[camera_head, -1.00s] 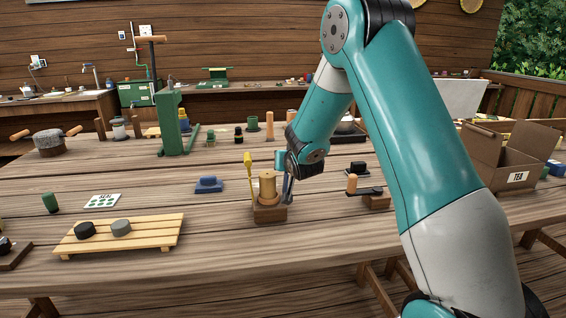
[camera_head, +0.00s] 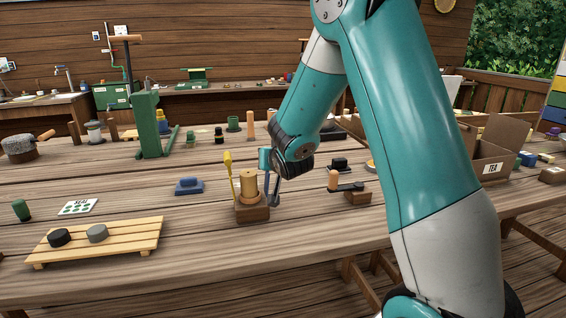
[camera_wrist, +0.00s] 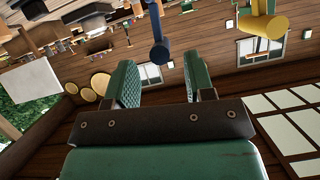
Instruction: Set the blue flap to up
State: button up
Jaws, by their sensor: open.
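A brown wooden block (camera_head: 252,213) with a brass-coloured spool (camera_head: 249,186) on it stands on the table. A yellow flap (camera_head: 229,172) rises steeply at its left. The dark blue flap (camera_head: 275,191) stands at its right, partly hidden by my arm's end. My gripper (camera_head: 266,162) is beside the spool's upper right, close to the blue flap. In the wrist view my gripper (camera_wrist: 158,84) is open, with green pads apart and nothing between them. The blue flap (camera_wrist: 158,32) shows beyond the gap, round end toward the jaws. The yellow flap (camera_wrist: 262,24) is at upper right. Contact cannot be told.
A blue stamp-like object (camera_head: 189,187) lies left of the block. Bare tabletop lies in front.

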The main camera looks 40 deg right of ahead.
jog(key=b+v, duration=0.2)
jog(key=v, duration=1)
jog(key=shift+d, duration=0.1)
